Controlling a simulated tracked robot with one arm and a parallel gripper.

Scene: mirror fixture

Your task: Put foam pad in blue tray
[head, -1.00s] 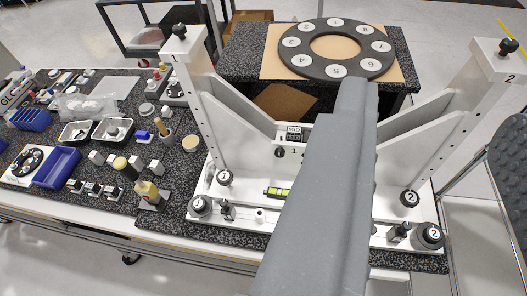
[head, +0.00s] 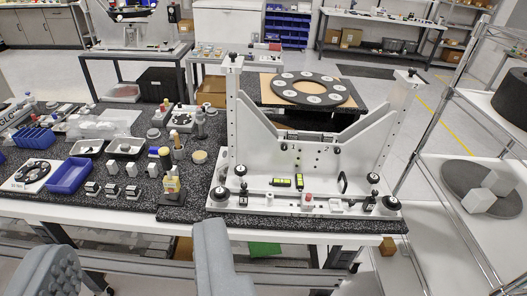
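A blue tray (head: 68,176), shallow and rectangular, lies on the dark speckled bench at the left, beside a white board with a black ring. It looks empty. I cannot pick out the foam pad for certain; several small pale blocks stand on the bench, too small to tell apart.
A white mirror fixture (head: 238,130) with two tall posts stands on the bench right of centre. A blue divided bin (head: 33,138) and white trays sit at the left.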

